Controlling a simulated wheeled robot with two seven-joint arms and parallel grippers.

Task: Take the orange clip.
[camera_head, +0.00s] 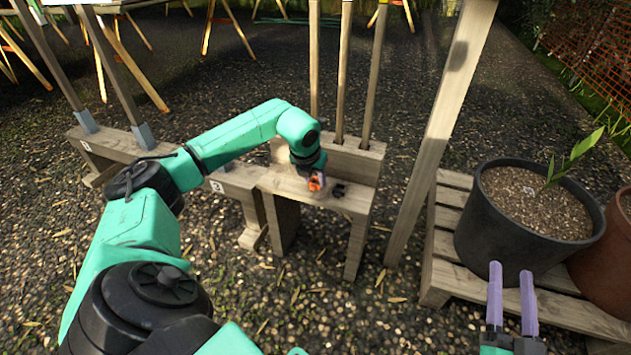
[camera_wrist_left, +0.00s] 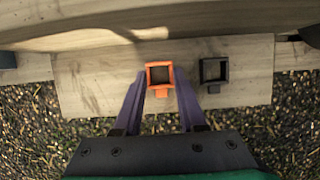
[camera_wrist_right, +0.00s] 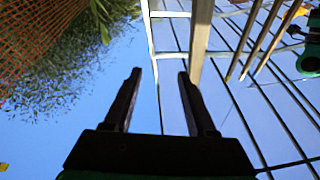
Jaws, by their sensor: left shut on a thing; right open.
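The orange clip (camera_head: 316,182) is at the wooden bench in the head view, right at my left gripper (camera_head: 313,178). In the left wrist view the orange clip (camera_wrist_left: 160,76) is a small square frame with a short tab. The tips of my left gripper (camera_wrist_left: 158,84) are shut on it from both sides. Whether the clip still touches the wood beneath cannot be told. My right gripper (camera_head: 511,285) is open and empty, at the lower right of the head view. In the right wrist view its fingers (camera_wrist_right: 157,80) stand apart with nothing between them.
A black clip (camera_head: 339,190) lies close right of the orange one on the bench (camera_head: 357,203); it also shows in the left wrist view (camera_wrist_left: 214,72). Upright wooden poles (camera_head: 343,80) stand behind. A large black plant pot (camera_head: 510,225) sits on a pallet (camera_head: 447,270) at right.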

